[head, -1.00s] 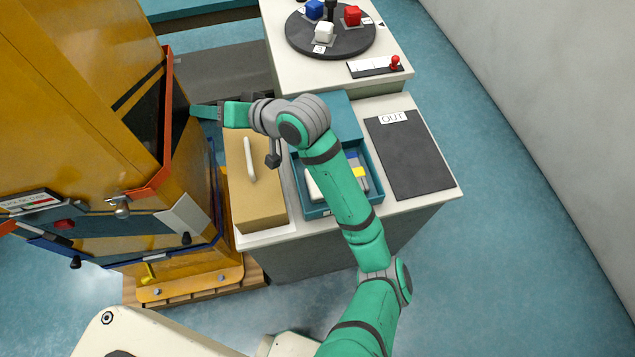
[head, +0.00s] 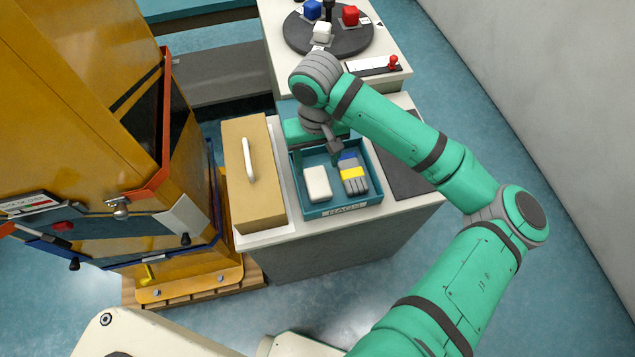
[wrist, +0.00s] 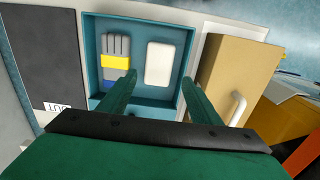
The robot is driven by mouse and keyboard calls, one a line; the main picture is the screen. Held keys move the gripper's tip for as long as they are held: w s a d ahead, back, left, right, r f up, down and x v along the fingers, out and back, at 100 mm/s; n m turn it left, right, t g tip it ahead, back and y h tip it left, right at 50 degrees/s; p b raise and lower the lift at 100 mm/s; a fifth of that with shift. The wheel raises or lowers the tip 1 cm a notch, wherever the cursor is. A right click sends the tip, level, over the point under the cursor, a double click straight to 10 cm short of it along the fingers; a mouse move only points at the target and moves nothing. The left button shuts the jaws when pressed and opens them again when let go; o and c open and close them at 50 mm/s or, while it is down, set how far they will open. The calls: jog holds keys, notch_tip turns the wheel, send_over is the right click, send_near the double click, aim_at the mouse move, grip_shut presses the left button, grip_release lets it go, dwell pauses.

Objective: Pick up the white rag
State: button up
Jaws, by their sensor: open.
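The white rag (head: 317,184) is a folded, rounded white block lying in the left part of a teal tray (head: 344,209) in the head view. In the wrist view the rag (wrist: 159,64) lies in the right part of the tray (wrist: 188,60). My gripper (wrist: 158,82) is open and empty, its two green fingers pointing toward the tray. In the head view it is above the back of the tray, partly hidden by my wrist. The rag is apart from the fingers.
A grey glove with yellow and blue bands (head: 353,175) lies beside the rag. A tan box (head: 252,200) with a white handle stands left of the tray. A dark OUT mat (wrist: 38,60) lies on the other side. A turntable with coloured cubes (head: 328,40) is behind.

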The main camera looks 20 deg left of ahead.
send_over(318, 182)
notch_tip(318, 182, down, 4)
jog(key=shift+s+a+f, duration=0.15)
jog(key=shift+f, duration=0.05)
jog(key=shift+w+f, duration=0.15)
jog(key=shift+f, duration=1.1)
jog(key=shift+w+f, duration=0.1)
jog(key=shift+f, duration=1.1)
jog(key=shift+s, duration=0.1)
jog(key=c, duration=0.8)
